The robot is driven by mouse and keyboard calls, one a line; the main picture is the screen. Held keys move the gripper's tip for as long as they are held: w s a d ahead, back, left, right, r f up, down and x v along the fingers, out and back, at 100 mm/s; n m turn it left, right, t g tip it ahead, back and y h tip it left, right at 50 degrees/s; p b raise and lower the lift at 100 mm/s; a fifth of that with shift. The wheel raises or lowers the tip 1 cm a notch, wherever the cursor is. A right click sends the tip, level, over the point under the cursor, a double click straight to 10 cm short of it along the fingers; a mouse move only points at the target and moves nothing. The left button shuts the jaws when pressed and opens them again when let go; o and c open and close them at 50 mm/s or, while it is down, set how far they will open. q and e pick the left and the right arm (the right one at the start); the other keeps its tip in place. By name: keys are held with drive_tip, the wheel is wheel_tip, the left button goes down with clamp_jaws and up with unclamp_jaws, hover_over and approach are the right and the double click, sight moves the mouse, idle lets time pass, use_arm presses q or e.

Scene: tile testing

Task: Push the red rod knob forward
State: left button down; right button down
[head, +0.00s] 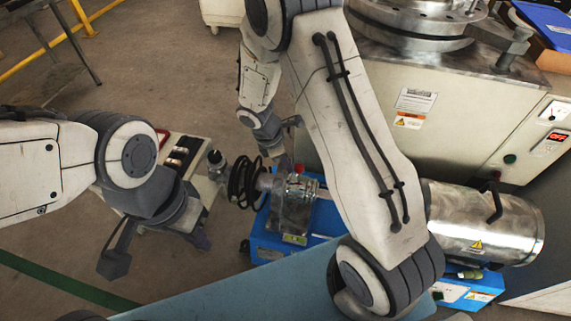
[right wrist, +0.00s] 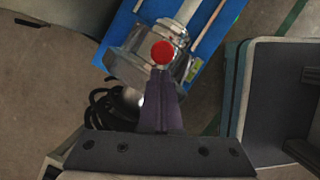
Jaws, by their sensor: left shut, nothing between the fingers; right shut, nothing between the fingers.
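My left gripper (head: 115,264) is shut and empty, well to the left of the blue base.
Black coiled hoses (head: 243,183) hang at the fitting's left end. A large steel cylinder (head: 485,225) lies at the right. A metal machine cabinet (head: 450,105) stands behind.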

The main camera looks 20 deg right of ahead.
drive_tip(key=shift+s+d+p, duration=0.3)
drive_tip(key=shift+s+d, duration=0.35)
drive_tip(key=shift+d, duration=0.3)
drive_tip(key=shift+a, duration=0.15)
drive_tip(key=shift+w+a+r, duration=0.1)
drive_tip(key=shift+a+r, duration=0.05)
drive_tip(key=shift+a, duration=0.1)
drive_tip(key=a+p, duration=0.1)
drive_tip(key=a+r+p, duration=0.2)
drive_tip(key=a, duration=0.1)
drive_tip(key=shift+w+r, duration=0.2)
drive_tip(key=shift+w, duration=0.1)
drive_tip(key=p+v, duration=0.3)
drive_tip(key=v, duration=0.4)
drive_tip(key=shift+r, duration=0.35)
drive_tip(key=shift+a, duration=0.15)
